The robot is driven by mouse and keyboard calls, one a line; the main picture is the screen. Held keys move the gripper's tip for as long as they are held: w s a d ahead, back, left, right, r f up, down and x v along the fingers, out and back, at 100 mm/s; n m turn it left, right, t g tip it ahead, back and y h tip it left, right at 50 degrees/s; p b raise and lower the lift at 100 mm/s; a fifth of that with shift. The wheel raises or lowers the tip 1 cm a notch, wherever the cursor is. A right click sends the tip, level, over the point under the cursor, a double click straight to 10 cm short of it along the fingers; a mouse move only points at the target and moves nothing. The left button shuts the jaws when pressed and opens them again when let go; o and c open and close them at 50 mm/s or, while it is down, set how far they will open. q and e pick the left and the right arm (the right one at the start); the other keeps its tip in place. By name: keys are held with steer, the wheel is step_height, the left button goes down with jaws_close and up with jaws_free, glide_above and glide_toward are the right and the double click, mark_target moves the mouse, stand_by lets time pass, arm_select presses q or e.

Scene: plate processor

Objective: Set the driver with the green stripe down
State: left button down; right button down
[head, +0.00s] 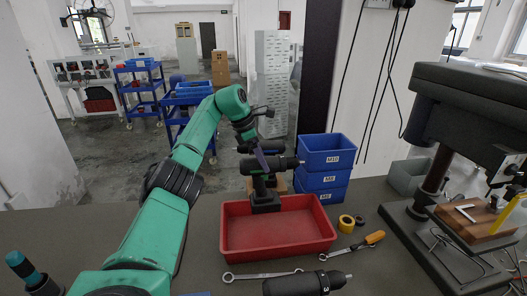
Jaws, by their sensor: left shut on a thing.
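A dark power driver (265,203) stands upright in the head view, its chuck pointing right and its base overlapping the back left part of the red tray (275,246). The fingers partly hide the driver. Another dark driver (300,284) lies at the bottom edge, partly cut off, chuck to the right. My right gripper does not show.
Stacked blue bins (325,160) stand behind the tray. A drill press (430,150) fills the right side. A wrench (262,275), yellow tape roll (346,223) and orange-handled screwdriver (372,238) lie around the tray. A black and teal item (30,272) is at lower left.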

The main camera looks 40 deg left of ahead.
mark_target(246, 160)
arm_select(q)
step_height(246, 160, down, 11)
steer(key=shift+d+r+p, duration=0.1)
steer(key=shift+r+p, duration=0.1)
steer(key=shift+p, duration=0.55)
steer(key=shift+f, duration=0.4)
steer(key=shift+c, duration=0.5)
jaws_free()
steer(key=shift+f, duration=0.1)
steer(key=shift+o, duration=0.5)
steer(key=shift+s, duration=0.15)
steer(key=shift+r, duration=0.25)
steer(key=b+v, duration=0.2)
steer(key=v, duration=0.9)
steer(key=shift+s+r, duration=0.15)
steer(key=shift+r, duration=0.15)
